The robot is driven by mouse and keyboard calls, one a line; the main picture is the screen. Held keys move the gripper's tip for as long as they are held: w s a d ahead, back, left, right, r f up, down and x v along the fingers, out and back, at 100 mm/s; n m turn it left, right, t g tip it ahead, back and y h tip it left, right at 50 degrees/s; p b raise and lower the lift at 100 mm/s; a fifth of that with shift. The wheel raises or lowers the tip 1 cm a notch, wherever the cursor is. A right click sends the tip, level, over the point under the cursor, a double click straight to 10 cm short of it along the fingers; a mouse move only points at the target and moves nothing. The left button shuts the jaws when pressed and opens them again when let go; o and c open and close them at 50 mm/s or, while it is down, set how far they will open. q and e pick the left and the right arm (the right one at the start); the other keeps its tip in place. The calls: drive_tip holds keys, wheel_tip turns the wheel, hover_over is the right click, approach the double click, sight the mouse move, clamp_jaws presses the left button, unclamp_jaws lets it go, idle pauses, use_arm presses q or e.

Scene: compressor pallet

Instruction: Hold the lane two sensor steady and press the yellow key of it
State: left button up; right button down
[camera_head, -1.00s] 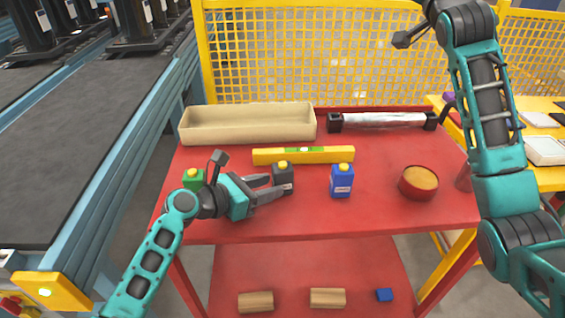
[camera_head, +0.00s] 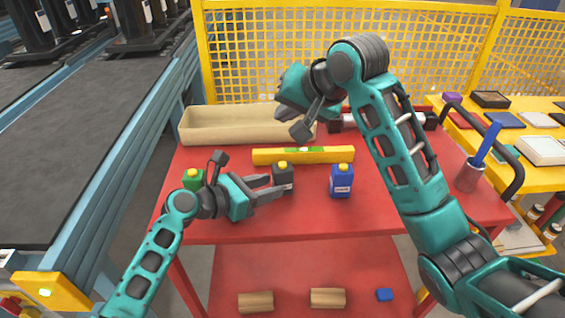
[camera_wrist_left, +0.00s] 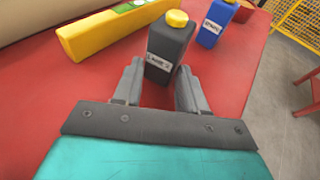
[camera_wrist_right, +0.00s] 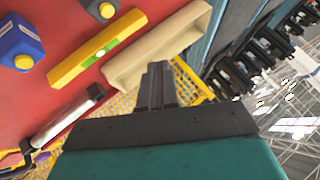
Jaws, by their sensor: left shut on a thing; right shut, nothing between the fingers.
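The lane two sensor (camera_head: 282,177) is a dark box with a yellow key (camera_head: 283,165) on top, standing upright on the red table. In the left wrist view the dark sensor (camera_wrist_left: 168,52) shows a white label, and its yellow key (camera_wrist_left: 177,18) is uncovered. My left gripper (camera_head: 279,186) is shut on the sensor, one finger on each side. My right gripper (camera_wrist_right: 158,82) is shut and empty, raised over the back of the table. In the right wrist view the sensor's key (camera_wrist_right: 106,10) shows at the top.
A green box (camera_head: 193,180) stands left and a blue box (camera_head: 341,181) right of the sensor. A yellow level (camera_head: 303,156) lies just behind it. A beige tray (camera_head: 215,137) is at the back. A cup with a blue-handled tool (camera_head: 470,175) stands at the right.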

drive_tip(key=shift+f, duration=0.1)
hover_over(286, 169)
drive_tip(key=shift+f, duration=4.35)
drive_tip(key=shift+f, duration=0.4)
drive_tip(key=shift+f, duration=0.5)
idle(0.4)
drive_tip(key=shift+r, duration=0.15)
idle(0.4)
drive_tip(key=shift+r, duration=0.75)
drive_tip(key=shift+r, duration=2.55)
